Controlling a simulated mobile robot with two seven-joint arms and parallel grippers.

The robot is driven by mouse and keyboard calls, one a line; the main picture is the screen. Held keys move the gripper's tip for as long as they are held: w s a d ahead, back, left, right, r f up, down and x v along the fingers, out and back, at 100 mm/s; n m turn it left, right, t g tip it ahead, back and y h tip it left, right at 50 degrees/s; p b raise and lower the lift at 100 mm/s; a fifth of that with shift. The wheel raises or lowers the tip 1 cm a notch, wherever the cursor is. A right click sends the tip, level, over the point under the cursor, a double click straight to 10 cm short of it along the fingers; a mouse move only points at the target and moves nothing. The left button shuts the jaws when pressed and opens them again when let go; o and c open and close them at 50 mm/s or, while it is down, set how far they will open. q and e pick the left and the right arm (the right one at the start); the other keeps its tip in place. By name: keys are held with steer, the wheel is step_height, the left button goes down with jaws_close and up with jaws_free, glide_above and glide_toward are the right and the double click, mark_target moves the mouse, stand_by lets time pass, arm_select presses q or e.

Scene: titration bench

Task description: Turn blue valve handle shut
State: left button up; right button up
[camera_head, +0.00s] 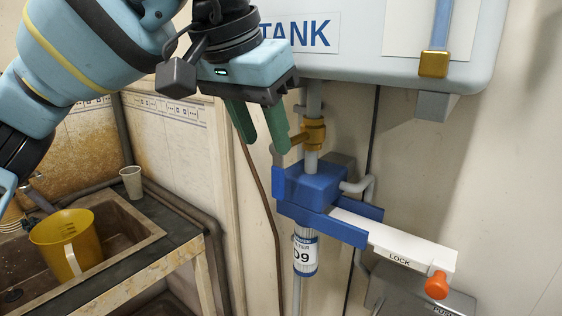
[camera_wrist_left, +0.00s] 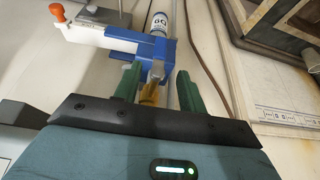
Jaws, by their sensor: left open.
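A brass valve (camera_head: 314,134) sits on the grey vertical pipe under the tank. Its stem points left, and a lever with a grey upper part and a blue handle (camera_head: 278,182) appears to hang down from it. The handle overlaps a blue filter housing (camera_head: 312,187), so its outline is hard to separate. My left gripper (camera_head: 264,146) is open, with green fingers pointing down just left of the valve. In the left wrist view, the brass stem (camera_wrist_left: 150,94) and grey lever part show between the fingers (camera_wrist_left: 159,69). Contact cannot be told. My right gripper is not in view.
The white tank (camera_head: 390,60) is close above and right of the gripper. A white LOCK bar (camera_head: 395,243) with an orange knob (camera_head: 436,286) juts from the housing. At left, a sink (camera_head: 120,225) holds a yellow jug (camera_head: 62,240); a cup (camera_head: 131,182) stands behind it.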

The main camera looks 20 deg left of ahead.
mark_target(276, 170)
arm_select(q)
steer(key=shift+w+d+f, duration=0.1)
steer(key=shift+w+f, duration=0.25)
steer(key=shift+f, duration=0.2)
steer(key=shift+x, duration=3.55)
steer(key=shift+s+d+f, duration=0.1)
steer(key=shift+s, duration=0.05)
jaws_close()
